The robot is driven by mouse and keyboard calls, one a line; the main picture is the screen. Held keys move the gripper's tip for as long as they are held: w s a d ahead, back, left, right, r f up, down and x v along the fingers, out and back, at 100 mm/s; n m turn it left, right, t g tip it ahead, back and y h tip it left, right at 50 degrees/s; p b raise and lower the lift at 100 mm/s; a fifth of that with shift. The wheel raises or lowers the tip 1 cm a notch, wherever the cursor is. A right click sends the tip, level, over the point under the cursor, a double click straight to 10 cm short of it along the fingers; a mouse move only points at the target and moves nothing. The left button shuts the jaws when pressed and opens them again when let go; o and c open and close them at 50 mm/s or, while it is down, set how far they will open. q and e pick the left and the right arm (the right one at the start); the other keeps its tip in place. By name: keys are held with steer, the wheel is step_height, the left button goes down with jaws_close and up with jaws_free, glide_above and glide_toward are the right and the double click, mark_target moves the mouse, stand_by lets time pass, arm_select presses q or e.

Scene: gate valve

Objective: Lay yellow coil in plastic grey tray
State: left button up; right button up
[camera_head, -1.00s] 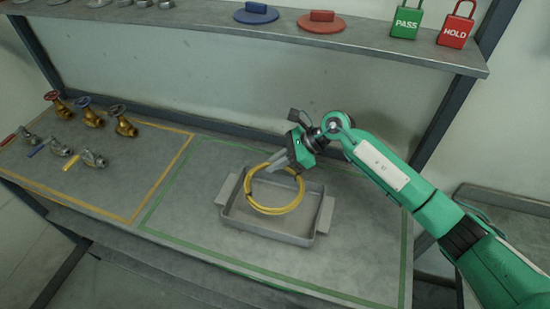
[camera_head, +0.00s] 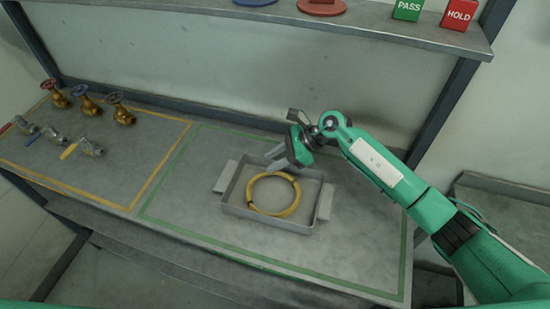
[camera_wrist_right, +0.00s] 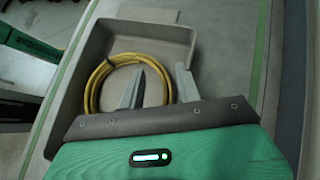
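The yellow coil (camera_head: 252,195) lies flat on the floor of the grey tray (camera_head: 262,223), inside its walls. My right gripper (camera_head: 277,163) is above the tray's back edge, over the far side of the coil. In the right wrist view the two fingers (camera_wrist_right: 158,88) are spread apart with nothing held between them. There the coil (camera_wrist_right: 92,88) lies beyond and left of the fingers, in the tray (camera_wrist_right: 150,32), partly hidden by the left finger. My left gripper is not in view.
The tray stands inside a green outline (camera_head: 170,166) on the bench. Several valves (camera_head: 88,106) stand in a yellow outline at left. The bench right of the tray is clear.

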steer(key=shift+d+r+b, duration=0.25)
steer(key=shift+d+b, duration=0.1)
steer(key=shift+d, duration=0.1)
steer(key=b+v, duration=0.4)
steer(key=v, duration=0.8)
steer(key=shift+d+r+b, duration=0.3)
steer(key=shift+r, duration=0.05)
